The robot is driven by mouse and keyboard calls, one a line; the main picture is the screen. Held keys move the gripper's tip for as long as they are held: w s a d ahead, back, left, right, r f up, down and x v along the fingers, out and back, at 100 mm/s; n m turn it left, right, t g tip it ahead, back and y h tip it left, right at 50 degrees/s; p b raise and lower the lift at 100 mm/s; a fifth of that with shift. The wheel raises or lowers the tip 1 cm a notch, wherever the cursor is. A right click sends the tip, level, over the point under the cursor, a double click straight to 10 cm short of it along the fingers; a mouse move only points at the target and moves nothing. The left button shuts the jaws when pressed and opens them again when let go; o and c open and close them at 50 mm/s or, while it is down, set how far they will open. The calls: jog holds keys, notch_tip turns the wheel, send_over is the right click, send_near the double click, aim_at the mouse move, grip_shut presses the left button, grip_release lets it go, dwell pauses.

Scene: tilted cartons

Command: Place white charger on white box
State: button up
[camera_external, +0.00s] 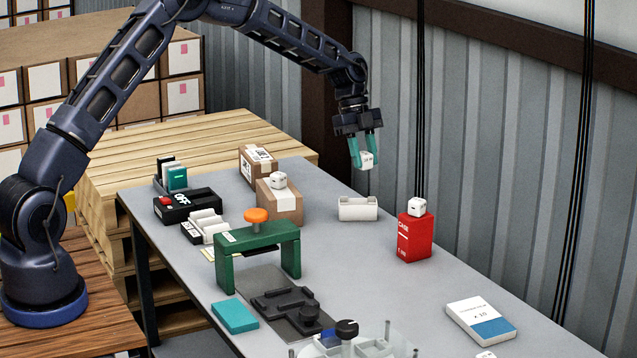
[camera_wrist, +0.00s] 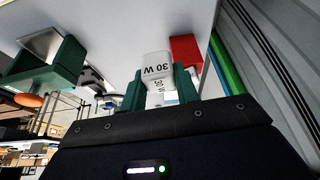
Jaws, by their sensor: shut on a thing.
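A white charger (camera_external: 366,160) is held between the teal fingers of my gripper (camera_external: 365,150), in the air above the table's far right side. In the wrist view the charger (camera_wrist: 157,65) shows "30 W" marks between the fingers (camera_wrist: 160,90). My gripper is shut on it. A white, open-topped box (camera_external: 357,212) stands on the table below the charger and a little to its left, apart from it. A white and blue box (camera_external: 481,327) lies flat near the right edge; I cannot tell which is the task's white box.
A similar charger (camera_external: 278,181) sits on a brown carton (camera_external: 285,205), another (camera_external: 417,206) on a red box (camera_external: 414,240). A green arch with an orange knob (camera_external: 256,215) stands mid-table. Bare grey table (camera_external: 350,265) lies between it and the red box. The corrugated wall rises behind.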

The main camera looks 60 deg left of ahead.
jog(key=shift+r, duration=0.5)
jog(key=shift+d, duration=0.2)
jog(key=w+d, duration=0.3)
jog(key=d, duration=2)
jog(key=r, duration=0.2)
send_over(486, 320)
jog(key=a, duration=0.2)
jog(key=f, duration=1.9)
jog(key=shift+d+f, duration=0.2)
jog(key=shift+f, duration=0.05)
jog(key=shift+f, duration=0.15)
jog(key=o, duration=1)
